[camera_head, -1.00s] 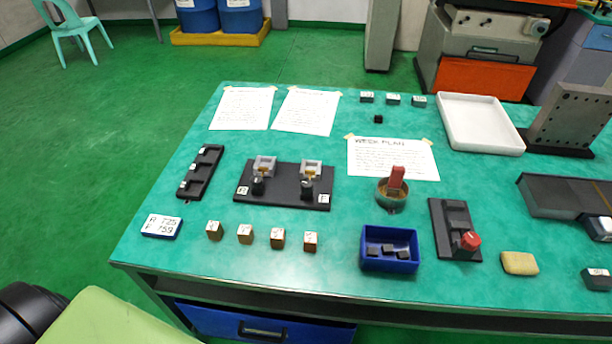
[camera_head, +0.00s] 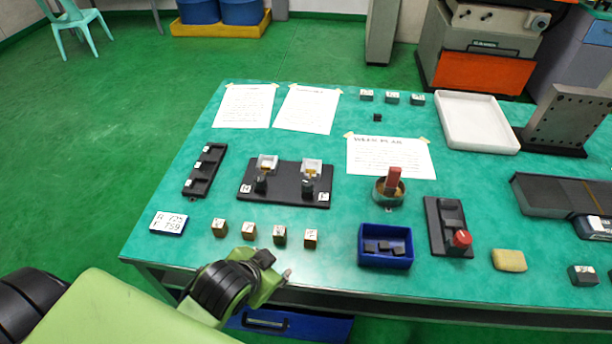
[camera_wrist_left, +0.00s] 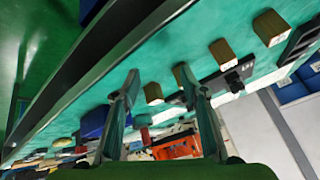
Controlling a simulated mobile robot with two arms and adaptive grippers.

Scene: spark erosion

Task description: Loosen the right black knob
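A black plate (camera_head: 285,197) on the green table carries two grey-white fixtures, each with a black knob at its front. The right black knob (camera_head: 308,186) stands upright below the right fixture (camera_head: 312,167); the left black knob (camera_head: 261,184) stands beside it to the left. My left gripper (camera_head: 276,267) is at the table's front edge, in front of the wooden cubes and well short of the plate. In the left wrist view its two fingers (camera_wrist_left: 157,76) are apart with nothing between them. My right gripper is not in view.
Several wooden cubes (camera_head: 280,235) stand in a row between my left gripper and the plate. A blue bin (camera_head: 386,260) and a black base with a red knob (camera_head: 460,239) lie to the right. A label block (camera_head: 168,223) and black tray (camera_head: 205,170) lie left.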

